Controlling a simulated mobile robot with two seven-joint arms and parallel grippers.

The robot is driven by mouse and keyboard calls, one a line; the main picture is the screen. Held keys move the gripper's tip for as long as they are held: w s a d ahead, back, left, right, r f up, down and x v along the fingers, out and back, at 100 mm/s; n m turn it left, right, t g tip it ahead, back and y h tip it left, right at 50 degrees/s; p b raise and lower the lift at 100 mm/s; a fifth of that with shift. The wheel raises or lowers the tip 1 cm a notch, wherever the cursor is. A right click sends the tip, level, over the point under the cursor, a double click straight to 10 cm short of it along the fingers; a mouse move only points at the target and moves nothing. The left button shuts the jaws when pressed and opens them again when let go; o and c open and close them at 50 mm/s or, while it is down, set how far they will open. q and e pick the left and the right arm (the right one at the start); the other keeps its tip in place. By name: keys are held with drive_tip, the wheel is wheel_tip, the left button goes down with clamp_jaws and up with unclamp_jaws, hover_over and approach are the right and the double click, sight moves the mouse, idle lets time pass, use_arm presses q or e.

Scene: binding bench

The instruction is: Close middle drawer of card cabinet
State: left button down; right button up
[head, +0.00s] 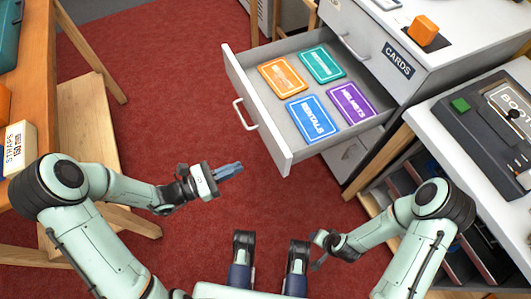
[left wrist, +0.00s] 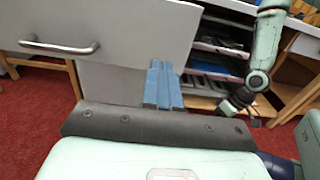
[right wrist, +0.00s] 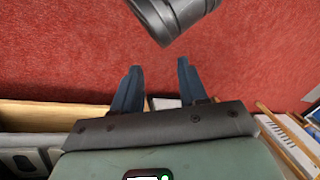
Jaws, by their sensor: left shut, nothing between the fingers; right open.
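The card cabinet (head: 415,85) stands at the upper right. Its middle drawer (head: 290,165) is pulled well out, with orange, green, blue and purple card packs lying flat inside. The drawer's bar handle (head: 243,114) is on its front, which faces left; the handle also shows in the left wrist view (left wrist: 60,47). My left gripper (head: 240,167) is shut and empty, below the handle in the head view and apart from it. In the left wrist view its fingertips (left wrist: 162,66) point toward the cabinet. My right gripper (right wrist: 155,85) is open and empty over the red floor.
An orange block (head: 423,29) sits on the cabinet top. A bench with a dark machine (head: 480,120) stands at the right, with shelves below. A wooden table and bench (head: 85,125) are at the left. Red carpet (head: 170,90) lies clear between.

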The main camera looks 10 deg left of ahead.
sight(275, 151)
use_arm(q)
drive_tip(key=b+x, duration=0.2)
drive_tip(key=x, duration=0.6)
drive_tip(key=shift+w+d+f, duration=0.15)
drive_tip(key=shift+w+d, duration=0.3)
drive_tip(key=shift+d, duration=0.05)
drive_tip(key=shift+w+d, duration=0.15)
drive_tip(key=shift+d, duration=0.15)
use_arm(e)
drive_tip(key=f, duration=0.1)
drive_tip(key=w+d+f, duration=0.1)
drive_tip(key=f, duration=0.1)
drive_tip(key=shift+w+d+f, duration=0.15)
drive_tip(key=shift+w+d, duration=0.2)
use_arm(q)
drive_tip(key=shift+w+d, duration=0.1)
drive_tip(key=shift+w, duration=0.05)
use_arm(e)
drive_tip(key=shift+d, duration=0.1)
